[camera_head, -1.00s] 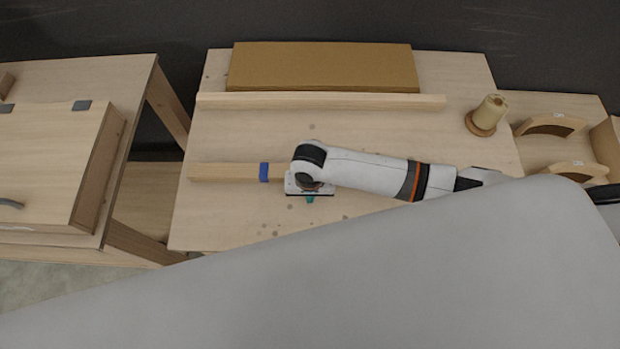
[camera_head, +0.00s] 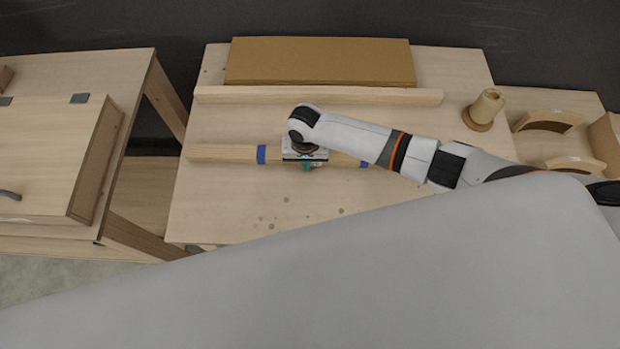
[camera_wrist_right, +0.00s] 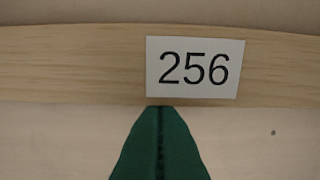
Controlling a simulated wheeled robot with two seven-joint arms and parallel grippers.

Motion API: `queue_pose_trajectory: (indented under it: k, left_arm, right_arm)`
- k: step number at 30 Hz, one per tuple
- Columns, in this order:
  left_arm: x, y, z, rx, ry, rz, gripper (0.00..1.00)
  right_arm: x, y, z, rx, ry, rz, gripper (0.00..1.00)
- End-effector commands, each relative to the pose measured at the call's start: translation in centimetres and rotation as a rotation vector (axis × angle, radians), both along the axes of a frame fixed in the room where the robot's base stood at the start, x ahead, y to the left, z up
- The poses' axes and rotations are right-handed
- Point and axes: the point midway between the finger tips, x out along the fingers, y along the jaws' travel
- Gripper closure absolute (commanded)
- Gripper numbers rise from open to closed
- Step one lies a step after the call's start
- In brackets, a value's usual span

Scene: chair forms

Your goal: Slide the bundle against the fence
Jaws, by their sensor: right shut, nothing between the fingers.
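The bundle (camera_head: 220,153) is a long pale wooden bar with blue bands, lying left to right across the table. My right arm covers part of it. The fence (camera_head: 320,96) is a straight pale wooden strip farther back, with a strip of bare table between it and the bundle. My right gripper (camera_head: 307,167) is at the near side of the bundle, shut and empty. In the right wrist view its green fingertips (camera_wrist_right: 160,112) are together at the bundle's edge (camera_wrist_right: 70,65), just by a white label reading 256 (camera_wrist_right: 195,67). Whether they touch it I cannot tell. My left gripper is not in view.
A brown board (camera_head: 320,62) lies behind the fence. A spool of cord (camera_head: 484,109) stands at the table's right. Curved wooden pieces (camera_head: 548,121) lie on a surface farther right. A wooden case (camera_head: 50,160) is on the left table. The table (camera_head: 230,215) in front is mostly clear.

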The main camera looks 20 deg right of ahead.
Motion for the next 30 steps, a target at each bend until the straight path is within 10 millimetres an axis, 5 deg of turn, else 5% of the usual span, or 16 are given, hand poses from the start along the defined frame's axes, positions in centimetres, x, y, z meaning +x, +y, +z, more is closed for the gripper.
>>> queue_pose_trajectory:
  k: [6, 15, 22, 30]
  left_arm:
    - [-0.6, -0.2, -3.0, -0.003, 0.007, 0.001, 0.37]
    - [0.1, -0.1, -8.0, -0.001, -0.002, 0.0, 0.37]
    - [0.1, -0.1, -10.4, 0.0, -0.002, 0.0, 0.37]
    - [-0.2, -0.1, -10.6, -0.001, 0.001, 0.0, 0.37]
  right_arm:
    - [6.8, -1.7, -0.6, 0.001, -0.004, -0.006, 1.0]
    - [13.8, -3.8, -0.8, 0.0, -0.004, -0.004, 1.0]
    - [16.5, -4.6, -0.4, 0.001, -0.003, -0.002, 1.0]
    - [17.1, -4.7, 0.1, 0.001, -0.005, 0.001, 1.0]
